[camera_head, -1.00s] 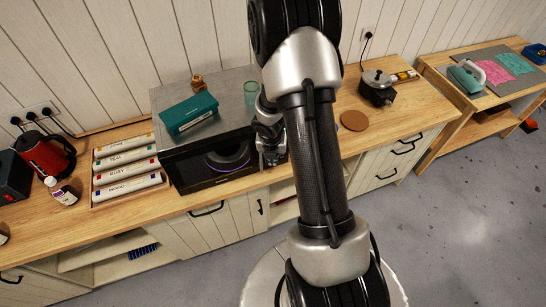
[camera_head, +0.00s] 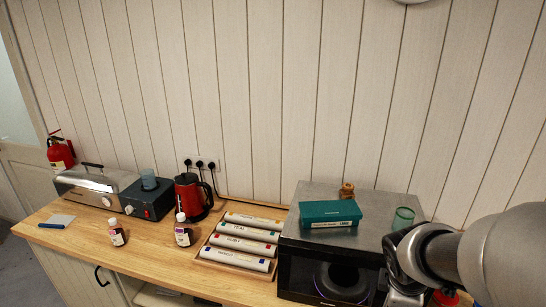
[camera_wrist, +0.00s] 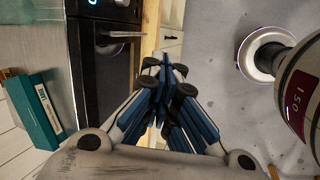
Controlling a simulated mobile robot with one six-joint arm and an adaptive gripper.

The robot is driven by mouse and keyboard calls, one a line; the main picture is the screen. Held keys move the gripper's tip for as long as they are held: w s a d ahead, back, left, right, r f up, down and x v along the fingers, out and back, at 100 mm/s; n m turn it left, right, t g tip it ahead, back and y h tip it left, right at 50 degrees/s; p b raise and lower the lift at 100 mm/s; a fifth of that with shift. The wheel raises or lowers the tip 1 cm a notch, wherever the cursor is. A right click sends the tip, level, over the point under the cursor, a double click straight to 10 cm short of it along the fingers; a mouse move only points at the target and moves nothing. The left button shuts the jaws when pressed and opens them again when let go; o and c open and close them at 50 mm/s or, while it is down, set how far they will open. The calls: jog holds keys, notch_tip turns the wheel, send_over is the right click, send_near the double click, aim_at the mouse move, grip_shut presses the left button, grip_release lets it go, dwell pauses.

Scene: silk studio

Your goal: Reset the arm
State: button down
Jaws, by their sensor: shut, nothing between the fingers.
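My arm reaches in from the right edge of the head view, and part of it stands in front of the microwave-like black oven's right side. My gripper (camera_wrist: 168,88) shows in the wrist view with its blue fingers together and nothing between them. In the head view the fingers cannot be made out. The black oven (camera_head: 300,272) stands on the wooden counter. In the wrist view the oven (camera_wrist: 103,55) lies beyond the fingers, to the upper left.
On the oven are a teal box (camera_head: 330,214), a green glass (camera_head: 403,217) and a small brown jar (camera_head: 347,190). Left along the counter (camera_head: 75,240) are labelled rolls (camera_head: 243,244), a red kettle (camera_head: 192,197), two bottles (camera_head: 183,231), a black appliance (camera_head: 147,201) and a silver toaster (camera_head: 95,186). Grey floor (camera_wrist: 215,50) is open.

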jog(key=s+a+f+m+y+b, duration=0.1)
jog(key=s+a+f+m+b, duration=0.2)
jog(key=s+a+m+b, duration=0.3)
jog(key=s+a+f+m+t+y+b, duration=0.1)
jog(key=s+a+f+m+y+b, duration=0.1)
jog(key=s+a+m+b, duration=0.4)
jog(key=s+f+m+b, duration=0.1)
jog(key=s, duration=0.2)
jog(key=shift+a+f+b, duration=0.4)
